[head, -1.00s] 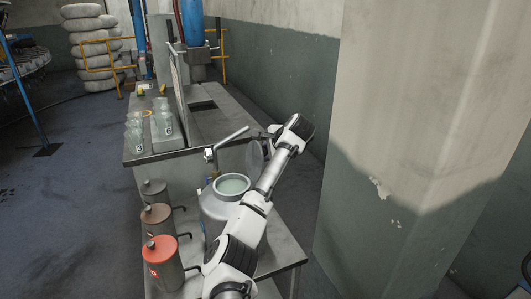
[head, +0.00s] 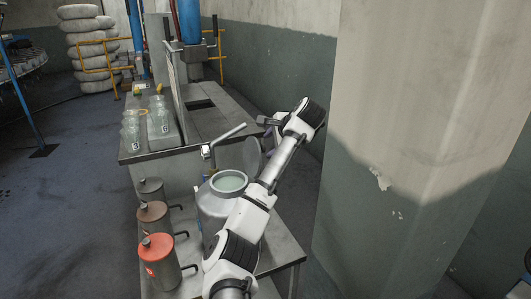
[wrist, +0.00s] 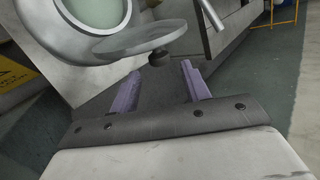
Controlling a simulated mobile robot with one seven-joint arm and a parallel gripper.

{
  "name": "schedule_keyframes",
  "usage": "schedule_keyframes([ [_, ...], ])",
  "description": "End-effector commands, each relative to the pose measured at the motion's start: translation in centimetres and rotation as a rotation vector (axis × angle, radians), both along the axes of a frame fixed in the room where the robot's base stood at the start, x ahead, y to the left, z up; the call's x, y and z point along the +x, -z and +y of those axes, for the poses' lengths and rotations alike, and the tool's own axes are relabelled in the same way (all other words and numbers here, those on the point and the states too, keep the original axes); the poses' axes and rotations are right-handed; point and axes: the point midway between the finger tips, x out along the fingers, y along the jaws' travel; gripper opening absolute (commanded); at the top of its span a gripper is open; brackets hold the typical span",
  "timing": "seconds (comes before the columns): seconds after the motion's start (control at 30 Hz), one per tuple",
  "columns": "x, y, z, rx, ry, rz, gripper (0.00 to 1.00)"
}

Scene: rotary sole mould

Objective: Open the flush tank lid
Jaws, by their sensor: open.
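The flush tank (head: 212,207) is a grey rounded vessel with a round mouth showing pale green liquid. Its lid (head: 252,155) is a grey disc standing raised beside the mouth, on the far right side. The mouth is uncovered. In the wrist view the lid (wrist: 140,41) is seen nearly edge-on, with a dark knob (wrist: 159,57) on its near face. My gripper (head: 267,121) is above and right of the lid in the head view. In the wrist view my gripper (wrist: 160,86) is open and empty, with the knob just beyond the fingertips and apart from them.
Three canisters, red (head: 160,262), brown (head: 153,217) and grey (head: 151,191), stand left of the tank. A metal bar (head: 228,135) rises behind it. Glass jars (head: 159,122) stand on the bench (head: 165,153). A wall pillar (head: 400,120) is close on the right.

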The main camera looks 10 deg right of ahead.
Motion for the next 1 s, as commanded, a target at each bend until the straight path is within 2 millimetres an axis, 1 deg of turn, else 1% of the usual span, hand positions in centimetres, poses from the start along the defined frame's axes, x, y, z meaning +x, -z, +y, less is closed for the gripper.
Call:
schedule_keyframes([
  [0.03,-0.8,-0.5,-0.4,-0.002,0.002,-0.005,0.47],
  [0.2,-3.0,-2.8,-1.3,-0.002,0.001,-0.003,0.47],
  [0.3,-3.8,-3.9,-1.6,-0.001,0.0,-0.002,0.47],
  [0.43,-4.4,-4.5,-1.8,0.0,0.0,-0.001,0.47],
  [0.83,-4.3,-4.7,-1.7,-0.015,0.001,-0.01,0.47],
  [0.93,-3.5,-5.0,-1.0,-0.086,0.007,-0.064,0.47],
  [1.0,-2.5,-5.5,0.3,-0.183,0.009,-0.14,0.47],
])
